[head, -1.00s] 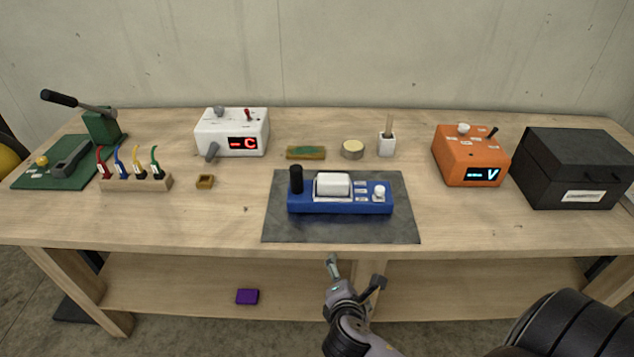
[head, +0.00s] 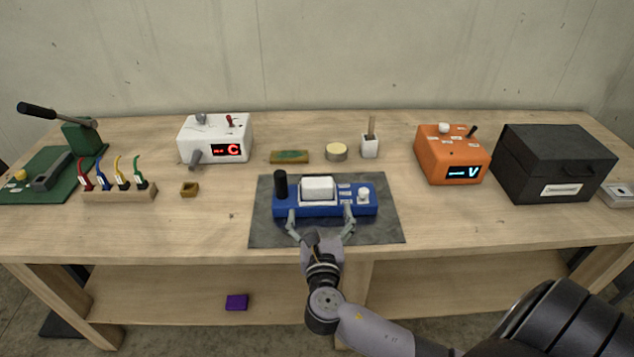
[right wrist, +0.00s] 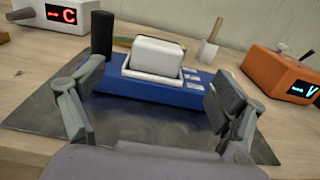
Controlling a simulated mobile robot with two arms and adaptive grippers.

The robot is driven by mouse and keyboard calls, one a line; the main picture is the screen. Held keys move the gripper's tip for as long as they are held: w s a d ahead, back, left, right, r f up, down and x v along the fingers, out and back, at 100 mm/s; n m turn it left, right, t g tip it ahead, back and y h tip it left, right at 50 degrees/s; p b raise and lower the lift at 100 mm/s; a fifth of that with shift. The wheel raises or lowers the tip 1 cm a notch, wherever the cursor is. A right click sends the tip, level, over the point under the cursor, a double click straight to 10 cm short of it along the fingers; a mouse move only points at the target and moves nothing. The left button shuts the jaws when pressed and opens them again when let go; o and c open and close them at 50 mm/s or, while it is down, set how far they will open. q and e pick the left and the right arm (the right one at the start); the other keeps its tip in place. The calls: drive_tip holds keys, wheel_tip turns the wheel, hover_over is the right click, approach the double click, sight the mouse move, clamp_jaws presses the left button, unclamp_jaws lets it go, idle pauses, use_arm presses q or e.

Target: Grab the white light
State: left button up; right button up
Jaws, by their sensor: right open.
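The white light seems to be the rounded white block (head: 318,188) in a white-rimmed seat on the blue device (head: 325,211). It also shows in the right wrist view (right wrist: 157,55). The device has a black cylinder at its left and a white knob (head: 364,194) at its right; the knob cannot be made out in the wrist view. My right gripper (head: 320,216) is open and empty at the device's front side, fingers spread wide, one toward each end. The white block lies ahead between the fingers, not touched. My left gripper is out of view.
The device stands on a dark grey mat (head: 270,233). Behind are a green-topped block (head: 289,157), a round tin (head: 336,152) and a white holder (head: 369,147). A white box (head: 205,150) stands left, an orange box (head: 440,165) and black case (head: 535,180) right.

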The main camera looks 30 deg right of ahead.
drive_tip(key=p, duration=0.1)
approach(317, 174)
drive_tip(key=x, duration=0.3)
drive_tip(key=shift+w+d+f, duration=0.15)
drive_tip(key=shift+f, duration=0.05)
drive_tip(key=p+x, duration=0.1)
drive_tip(key=x, duration=0.3)
drive_tip(key=shift+w+d, duration=0.1)
drive_tip(key=shift+w, duration=0.25)
drive_tip(key=shift+w+d+f, duration=0.15)
drive_tip(key=shift+w+d, duration=0.1)
drive_tip(key=shift+w, duration=0.1)
drive_tip(key=shift+s, duration=0.1)
